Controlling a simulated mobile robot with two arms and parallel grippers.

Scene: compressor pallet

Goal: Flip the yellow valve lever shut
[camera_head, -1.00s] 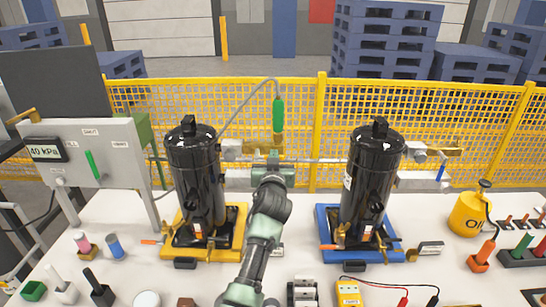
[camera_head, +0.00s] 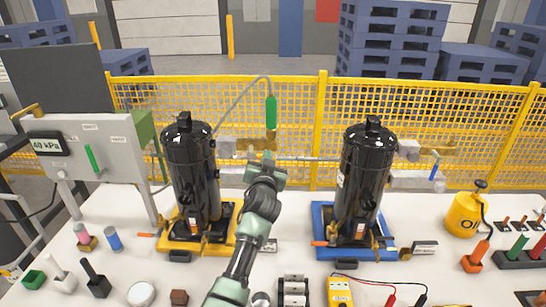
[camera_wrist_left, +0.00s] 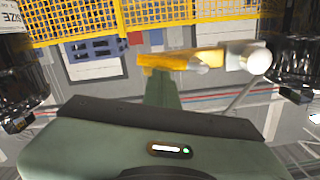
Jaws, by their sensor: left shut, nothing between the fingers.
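The yellow valve lever (camera_wrist_left: 185,60) lies roughly level across the upper middle of the left wrist view, with a pale round fitting at its right end. In the head view a small yellow part (camera_head: 258,143) shows by the pipework between the two black compressors, just behind my left gripper (camera_head: 268,160). My left gripper is shut and empty. In the wrist view its green fingers (camera_wrist_left: 162,90) point up at the lever, close to it and overlapping its lower edge; I cannot tell whether they touch. My right gripper is not in view.
Black compressors stand on a yellow base (camera_head: 176,243) and a blue base (camera_head: 323,213), either side of my arm. A green-handled hose (camera_head: 271,112) hangs above the pipework. A gauge panel (camera_head: 90,145) stands left; a yellow mesh fence (camera_head: 300,100) runs behind. Tools cover the table front.

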